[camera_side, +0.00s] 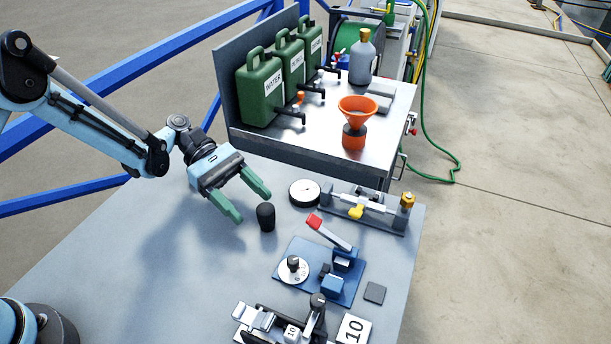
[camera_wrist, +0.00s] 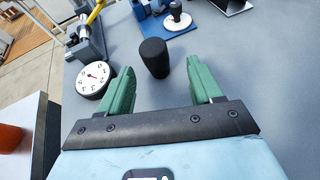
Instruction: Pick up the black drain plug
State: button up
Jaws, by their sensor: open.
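The black drain plug (camera_side: 266,217) is a small dark tapered cylinder standing upright on the grey table (camera_side: 150,260). In the wrist view the plug (camera_wrist: 154,58) appears just beyond the fingertips, roughly centred between them. My gripper (camera_side: 249,205) has two green fingers spread apart and empty. In the side view it hangs over the table to the left of the plug, with the fingers pointing toward it. In the wrist view my gripper (camera_wrist: 160,78) shows both fingers clear of the plug, with no contact visible.
A round white dial (camera_side: 304,193) lies right of the plug. A blue plate (camera_side: 318,289) with a red-handled lever (camera_side: 330,232) stands nearer the front. A raised bench with green jugs (camera_side: 260,90) and an orange funnel (camera_side: 358,108) stands behind. The table's left side is clear.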

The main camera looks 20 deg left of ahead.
aim_at(266, 214)
jog(key=shift+w+r+x, duration=0.1)
jog(key=shift+r+x, duration=0.05)
jog(key=shift+x, duration=1.15)
jog(key=shift+w+r+x, duration=0.15)
jog(key=shift+x, duration=1.15)
jog(key=shift+d, duration=0.15)
jog(key=c, duration=1.1)
jog(key=shift+o, duration=0.2)
jog(key=shift+r, duration=0.15)
